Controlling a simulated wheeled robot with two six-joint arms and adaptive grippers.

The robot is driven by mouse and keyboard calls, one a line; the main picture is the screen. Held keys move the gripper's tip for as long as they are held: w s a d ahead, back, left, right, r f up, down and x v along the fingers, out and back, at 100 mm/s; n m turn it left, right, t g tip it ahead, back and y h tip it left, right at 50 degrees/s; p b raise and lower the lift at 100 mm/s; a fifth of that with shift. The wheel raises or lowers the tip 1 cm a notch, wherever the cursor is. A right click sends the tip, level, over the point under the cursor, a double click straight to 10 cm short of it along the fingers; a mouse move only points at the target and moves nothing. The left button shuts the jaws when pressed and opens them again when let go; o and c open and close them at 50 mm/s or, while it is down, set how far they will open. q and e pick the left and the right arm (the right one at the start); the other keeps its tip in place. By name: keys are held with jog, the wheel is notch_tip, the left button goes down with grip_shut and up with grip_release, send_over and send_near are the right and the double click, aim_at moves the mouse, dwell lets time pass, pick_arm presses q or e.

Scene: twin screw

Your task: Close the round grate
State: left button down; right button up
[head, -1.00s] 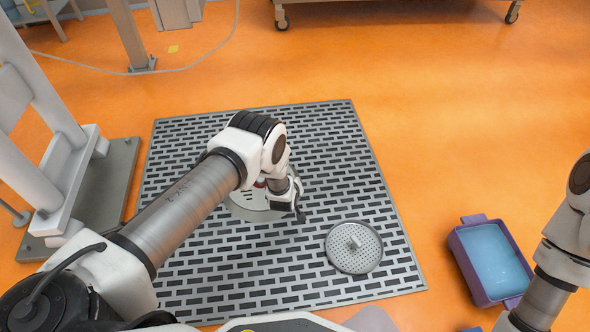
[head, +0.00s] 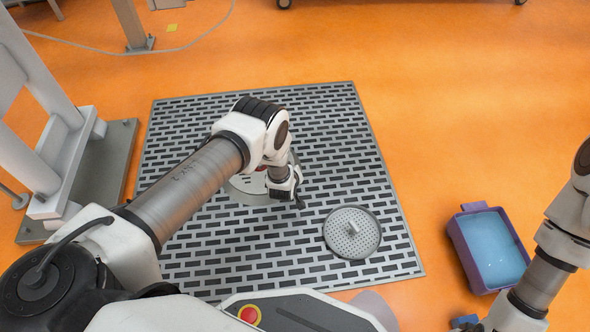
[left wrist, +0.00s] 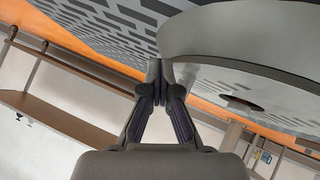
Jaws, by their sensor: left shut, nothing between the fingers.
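A round perforated grey grate (head: 337,246) with a small knob in its middle lies on the slotted floor mat (head: 200,270). A second round, pale grey piece (head: 246,190) is left of it, partly hidden by my left arm. My left gripper (head: 299,202) points down beside this piece's right side, apart from the perforated grate. In the left wrist view the gripper (left wrist: 160,88) is shut and empty, close to a thick-rimmed round piece (left wrist: 240,35) with a dark oval opening. I cannot tell if they touch. My right arm shows at the right edge; its gripper is out of view.
A purple bin (head: 463,245) with a light blue inside stands on the orange floor right of the mat. A grey metal frame on a base plate (head: 103,180) stands at the left. The floor beyond the mat is mostly clear.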

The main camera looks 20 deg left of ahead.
pick_arm(q)
notch_tip(320, 180, up, 5)
jog(key=p, duration=0.3)
jog(key=shift+w, duration=0.15)
jog(key=s+d+r+p, duration=0.3)
jog(key=s+r+p, duration=0.1)
jog(key=s+r, duration=0.2)
jog(key=shift+d+p, duration=0.35)
jog(key=shift+p, duration=0.05)
jog(key=shift+s, duration=0.1)
